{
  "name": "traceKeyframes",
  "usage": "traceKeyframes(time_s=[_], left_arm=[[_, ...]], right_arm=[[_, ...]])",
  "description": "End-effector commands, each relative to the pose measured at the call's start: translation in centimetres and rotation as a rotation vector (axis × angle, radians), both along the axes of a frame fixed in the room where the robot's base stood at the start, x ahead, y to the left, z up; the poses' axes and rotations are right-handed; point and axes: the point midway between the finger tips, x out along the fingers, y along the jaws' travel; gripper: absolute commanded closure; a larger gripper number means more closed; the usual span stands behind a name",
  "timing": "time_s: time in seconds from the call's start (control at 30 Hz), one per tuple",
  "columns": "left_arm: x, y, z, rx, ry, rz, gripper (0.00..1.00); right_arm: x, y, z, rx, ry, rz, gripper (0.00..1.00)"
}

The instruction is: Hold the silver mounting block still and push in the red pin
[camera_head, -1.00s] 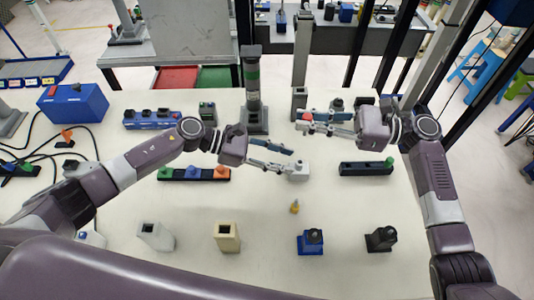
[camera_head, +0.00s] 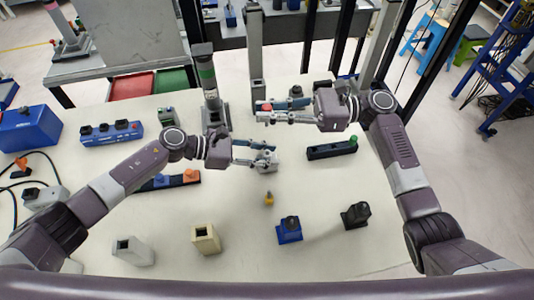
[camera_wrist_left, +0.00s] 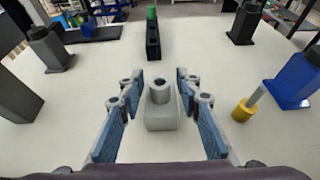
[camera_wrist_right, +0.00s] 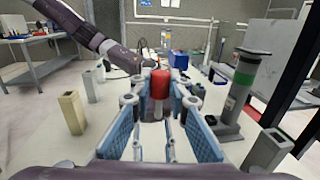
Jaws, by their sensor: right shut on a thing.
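The silver mounting block (camera_wrist_left: 160,122) stands upright on the table with its round socket facing up. It also shows in the head view (camera_head: 267,169). My left gripper (camera_wrist_left: 160,100) is open, with one finger on each side of the block and visible gaps between. My right gripper (camera_head: 264,111) is shut on the red pin (camera_wrist_right: 160,84), above the table and behind the block in the head view. The red pin's head sits between the fingers in the right wrist view, with a grey shaft below it. The pin is apart from the block.
A small yellow peg (camera_head: 268,198) stands in front of the block. A blue block (camera_head: 289,231) and a black block (camera_head: 355,214) stand front right. A black rail (camera_head: 331,149) with a green knob lies to the right. A dark column (camera_head: 209,88) stands behind my left gripper.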

Motion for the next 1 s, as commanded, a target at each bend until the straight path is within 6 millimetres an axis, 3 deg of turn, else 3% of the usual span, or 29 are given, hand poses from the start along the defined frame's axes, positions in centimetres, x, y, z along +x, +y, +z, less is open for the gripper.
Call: traceKeyframes(time_s=[0.13,0.27,0.43,0.6,0.73,1.0], left_arm=[[0.0,0.0,0.0,0.000,0.001,0.000,0.96],[0.0,0.0,0.0,0.000,0.001,0.000,0.96],[0.0,0.0,0.0,0.000,0.001,0.000,0.96],[0.0,0.0,0.0,0.001,0.001,0.000,0.96],[0.0,0.1,-0.1,0.001,0.001,0.000,0.96],[0.0,0.0,0.0,0.000,0.001,0.000,0.96]], right_arm=[[0.0,0.3,-0.2,0.002,0.001,-0.008,1.00],[0.0,1.8,-1.8,0.004,0.004,-0.067,1.00],[0.3,5.0,-5.1,0.007,0.006,-0.257,1.00],[0.4,6.2,-7.0,0.005,0.003,-0.508,1.00],[0.2,5.3,-7.0,0.001,0.000,-0.706,1.00],[-0.2,1.4,-5.2,0.001,-0.002,-0.996,1.00]])
